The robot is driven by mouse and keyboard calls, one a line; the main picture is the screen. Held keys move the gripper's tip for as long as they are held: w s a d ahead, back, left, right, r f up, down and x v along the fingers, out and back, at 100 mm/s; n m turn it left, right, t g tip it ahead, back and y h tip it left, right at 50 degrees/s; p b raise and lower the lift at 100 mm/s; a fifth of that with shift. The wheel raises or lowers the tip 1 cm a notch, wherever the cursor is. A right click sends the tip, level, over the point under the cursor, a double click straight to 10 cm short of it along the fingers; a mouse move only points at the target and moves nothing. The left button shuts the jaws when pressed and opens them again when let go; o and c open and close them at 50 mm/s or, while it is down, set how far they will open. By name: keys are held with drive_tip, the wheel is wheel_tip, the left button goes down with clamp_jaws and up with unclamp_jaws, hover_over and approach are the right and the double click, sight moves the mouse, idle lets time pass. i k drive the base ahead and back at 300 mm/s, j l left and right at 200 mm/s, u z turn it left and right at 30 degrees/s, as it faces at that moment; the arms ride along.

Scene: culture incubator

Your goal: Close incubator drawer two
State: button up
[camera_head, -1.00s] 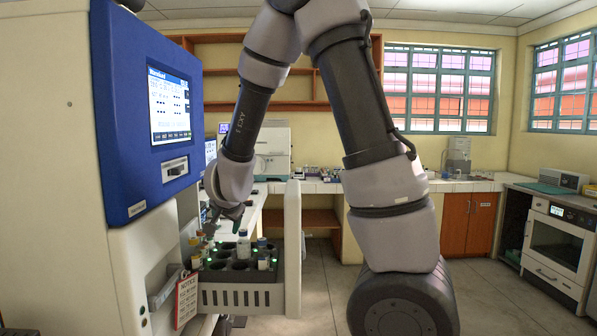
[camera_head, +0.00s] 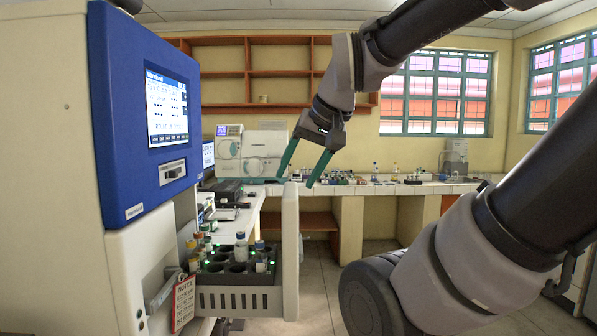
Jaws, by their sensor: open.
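The incubator (camera_head: 65,140) stands at the left, with a blue front panel and a lit screen. A drawer (camera_head: 238,299) is pulled out from its lower part, with a slotted side wall and a pale upright front panel (camera_head: 291,250) at its right end. The drawer holds a dark rack (camera_head: 218,279) with round wells, several capped vials and green lights. Which drawer number it is, I cannot read. My gripper (camera_head: 299,182) is open and empty, its two green fingers pointing down. It appears around the top of the front panel; whether it touches, I cannot tell.
A red-lettered notice tag (camera_head: 184,301) hangs at the incubator's front, left of the drawer. A counter (camera_head: 350,190) with instruments and small bottles runs along the back. Floor right of the drawer (camera_head: 318,285) is open.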

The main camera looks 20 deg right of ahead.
sight(225, 286)
drive_tip(key=i+l+u, duration=0.1)
drive_tip(key=l, duration=0.3)
drive_tip(key=i+l, duration=0.1)
drive_tip(key=l, duration=0.3)
drive_tip(key=l+u, duration=0.15)
drive_tip(key=l, duration=0.25)
drive_tip(key=j+u, duration=0.15)
drive_tip(key=j, duration=0.35)
